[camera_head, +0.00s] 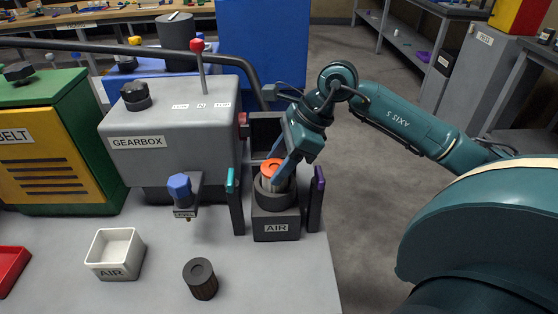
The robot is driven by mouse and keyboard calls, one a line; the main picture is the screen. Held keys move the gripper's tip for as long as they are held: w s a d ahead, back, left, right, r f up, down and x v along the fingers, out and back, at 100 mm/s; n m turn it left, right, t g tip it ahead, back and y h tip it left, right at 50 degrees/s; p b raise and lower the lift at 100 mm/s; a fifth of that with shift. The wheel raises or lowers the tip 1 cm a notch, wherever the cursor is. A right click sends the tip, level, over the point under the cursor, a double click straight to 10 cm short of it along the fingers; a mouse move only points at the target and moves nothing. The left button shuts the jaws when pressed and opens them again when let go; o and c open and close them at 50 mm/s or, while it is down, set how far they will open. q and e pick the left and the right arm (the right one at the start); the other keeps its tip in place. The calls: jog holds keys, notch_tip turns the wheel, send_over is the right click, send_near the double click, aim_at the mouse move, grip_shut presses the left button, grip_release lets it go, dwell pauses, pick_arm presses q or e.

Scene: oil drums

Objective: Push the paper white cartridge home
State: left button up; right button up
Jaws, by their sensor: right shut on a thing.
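The paper white cartridge (268,184) has an orange top with a dark centre. It stands roughly upright in the round dark mouth of the housing labelled AIR (276,228), with its top and some of its pale side above the rim. My right gripper (277,175) reaches down from the upper right, shut on the cartridge near its top. The fingers hide part of the cartridge, and its lower end is hidden inside the housing. A clip with a teal tip (232,182) stands left of the housing, and one with a purple tip (318,182) stands right. My left gripper is out of view.
A dark cartridge (201,284) stands on the grey table in front. A white tray labelled AIR (113,272) looks empty. A grey gearbox (160,155) with a red-knobbed lever and a blue-knobbed valve (180,188) are left of the housing. The table ends just right of the housing.

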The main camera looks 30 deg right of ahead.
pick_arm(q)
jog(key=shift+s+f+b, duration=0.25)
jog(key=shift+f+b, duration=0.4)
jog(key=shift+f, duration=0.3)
pick_arm(e)
jog(key=shift+f, duration=0.5)
jog(key=o, duration=1)
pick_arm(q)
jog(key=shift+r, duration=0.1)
pick_arm(e)
jog(key=shift+o, duration=0.2)
jog(key=shift+d+r, duration=0.15)
jog(key=shift+r, duration=0.2)
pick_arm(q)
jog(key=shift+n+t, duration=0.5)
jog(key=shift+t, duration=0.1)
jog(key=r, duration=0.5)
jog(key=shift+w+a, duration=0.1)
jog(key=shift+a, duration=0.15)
pick_arm(e)
jog(key=v, duration=1.2)
jog(key=shift+r, duration=0.25)
jog(key=shift+s, duration=0.1)
